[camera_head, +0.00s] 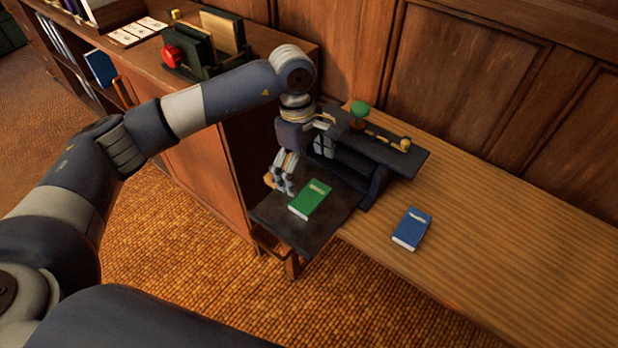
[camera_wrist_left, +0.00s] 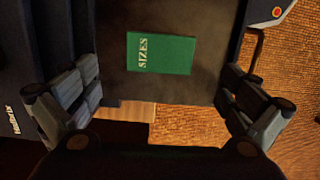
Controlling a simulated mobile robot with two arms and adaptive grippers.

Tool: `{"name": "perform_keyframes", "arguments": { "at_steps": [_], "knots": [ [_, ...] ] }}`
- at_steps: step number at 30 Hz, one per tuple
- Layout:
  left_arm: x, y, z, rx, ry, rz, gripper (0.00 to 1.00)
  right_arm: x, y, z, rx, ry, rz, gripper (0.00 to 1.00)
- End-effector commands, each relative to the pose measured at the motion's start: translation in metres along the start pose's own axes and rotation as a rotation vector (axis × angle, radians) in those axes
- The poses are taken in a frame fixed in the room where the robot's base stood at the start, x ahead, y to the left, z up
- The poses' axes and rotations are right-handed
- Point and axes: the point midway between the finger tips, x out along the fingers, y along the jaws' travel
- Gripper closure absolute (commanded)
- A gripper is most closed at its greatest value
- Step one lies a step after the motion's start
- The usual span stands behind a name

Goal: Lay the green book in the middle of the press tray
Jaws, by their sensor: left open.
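The green book (camera_head: 310,199) lies flat on the dark press tray (camera_head: 283,225), roughly around its middle. In the left wrist view the green book (camera_wrist_left: 161,53) shows the word SIZES and lies on the dark tray surface (camera_wrist_left: 112,79), apart from both fingers. My left gripper (camera_head: 279,184) is just left of the book in the head view, close above the tray. Its fingers (camera_wrist_left: 158,104) are spread open with nothing between them. My right gripper is in neither view.
A blue book (camera_head: 411,229) lies on the wooden bench right of the tray. A dark press with a green knob (camera_head: 359,109) stands behind the tray. A cabinet (camera_head: 213,165) stands to the left. The bench's right part is clear.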

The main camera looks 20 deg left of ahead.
Motion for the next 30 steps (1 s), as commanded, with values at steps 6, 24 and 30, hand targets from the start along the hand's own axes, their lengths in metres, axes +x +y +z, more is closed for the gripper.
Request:
{"name": "perform_keyframes", "arguments": {
  "at_steps": [6,24,30],
  "knots": [
    [-0.039,0.000,0.000,-0.001,0.001,0.001,0.00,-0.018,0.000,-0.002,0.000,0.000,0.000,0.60],
    [-0.047,0.000,0.000,0.000,-0.001,0.000,0.00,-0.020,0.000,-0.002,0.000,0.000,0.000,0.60],
    [-0.047,0.000,0.000,0.000,-0.001,0.000,0.00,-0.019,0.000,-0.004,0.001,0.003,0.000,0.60]
  ]
}}
